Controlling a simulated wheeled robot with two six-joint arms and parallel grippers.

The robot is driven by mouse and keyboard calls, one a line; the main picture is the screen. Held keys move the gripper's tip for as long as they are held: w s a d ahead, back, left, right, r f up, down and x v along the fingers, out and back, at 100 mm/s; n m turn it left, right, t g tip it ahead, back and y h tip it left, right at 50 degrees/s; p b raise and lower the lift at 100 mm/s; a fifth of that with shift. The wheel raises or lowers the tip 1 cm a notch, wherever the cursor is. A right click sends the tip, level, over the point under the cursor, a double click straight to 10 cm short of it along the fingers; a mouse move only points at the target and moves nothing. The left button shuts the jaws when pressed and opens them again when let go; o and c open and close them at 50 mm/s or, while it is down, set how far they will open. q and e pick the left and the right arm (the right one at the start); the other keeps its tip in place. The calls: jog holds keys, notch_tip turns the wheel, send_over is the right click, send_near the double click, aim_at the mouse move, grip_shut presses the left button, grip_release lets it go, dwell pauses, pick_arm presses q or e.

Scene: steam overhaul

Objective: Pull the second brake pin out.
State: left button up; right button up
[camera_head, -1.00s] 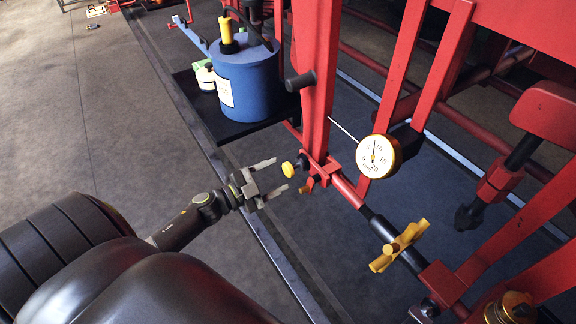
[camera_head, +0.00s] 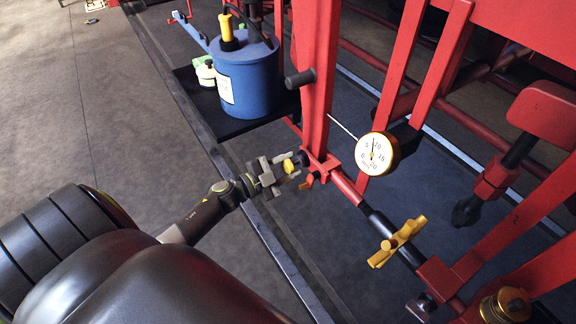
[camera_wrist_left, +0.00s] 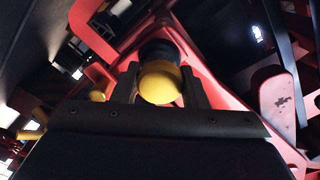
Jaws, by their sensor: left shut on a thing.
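The brake pin shows as a yellow round head (camera_head: 289,166) on a dark stub at the foot of the red upright (camera_head: 318,90). My left gripper (camera_head: 287,168) is shut on this yellow head, one finger on each side. In the left wrist view the yellow head (camera_wrist_left: 160,82) sits between the two dark fingers, with a black collar (camera_wrist_left: 158,50) behind it against the red frame. The pin's shaft is hidden. My right gripper is not in view.
A dial gauge (camera_head: 377,154) and a yellow cross-shaped handle (camera_head: 397,242) are on the red linkage to the right. A blue canister (camera_head: 246,78) stands on a black shelf behind my gripper. Open floor (camera_head: 130,120) lies to the left.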

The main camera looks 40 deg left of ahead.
pick_arm(q)
grip_shut()
jog(key=v, duration=0.5)
jog(key=shift+s, duration=0.25)
jog(key=shift+f, duration=0.1)
jog(key=o, duration=0.6)
grip_release()
jog(key=shift+a, duration=0.1)
jog(key=o, duration=0.3)
jog(key=shift+s, duration=0.15)
